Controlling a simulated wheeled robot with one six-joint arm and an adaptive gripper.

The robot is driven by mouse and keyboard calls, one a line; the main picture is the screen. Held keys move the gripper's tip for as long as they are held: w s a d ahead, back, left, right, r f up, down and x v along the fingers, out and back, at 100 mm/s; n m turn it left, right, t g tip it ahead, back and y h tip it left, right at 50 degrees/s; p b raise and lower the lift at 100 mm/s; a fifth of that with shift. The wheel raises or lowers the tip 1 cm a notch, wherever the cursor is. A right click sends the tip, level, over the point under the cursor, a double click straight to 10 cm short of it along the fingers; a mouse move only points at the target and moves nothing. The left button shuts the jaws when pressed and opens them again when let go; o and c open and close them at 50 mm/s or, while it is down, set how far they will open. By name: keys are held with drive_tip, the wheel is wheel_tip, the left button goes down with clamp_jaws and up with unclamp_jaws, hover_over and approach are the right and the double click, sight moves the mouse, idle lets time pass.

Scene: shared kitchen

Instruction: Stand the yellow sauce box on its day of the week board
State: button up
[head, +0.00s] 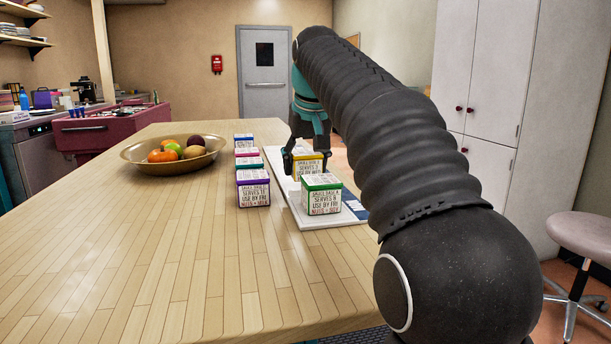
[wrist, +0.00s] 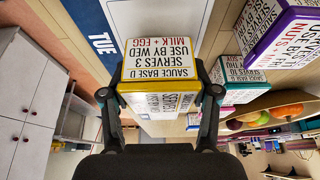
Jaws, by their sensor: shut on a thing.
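The yellow sauce box (head: 309,167) is between the fingers of my gripper (head: 306,158) in the head view. In the wrist view my gripper (wrist: 160,94) is shut on the yellow box (wrist: 160,55), one finger on each side; its label reads "SAUCE BASE D", "SERVES 3", "USE BY WED", "MILK + EGG". The box is over the white board (head: 285,192) with blue strips, behind the green box in the head view. A board panel marked TUE (wrist: 103,43) shows beside the box in the wrist view. I cannot tell whether the yellow box touches the board.
A green-edged box (head: 321,196), use by FRI, stands on the board's near end. A purple-edged box (head: 253,189) and several others stand left of the board. A fruit bowl (head: 140,154) is farther left. The wooden table (head: 150,260) is clear in front.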

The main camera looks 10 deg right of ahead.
drive_tip(key=shift+f, duration=0.85)
drive_tip(key=shift+f, duration=0.15)
drive_tip(key=o, duration=1.3)
drive_tip(key=p+v, duration=0.2)
drive_tip(key=v, duration=1)
drive_tip(key=shift+p, duration=0.35)
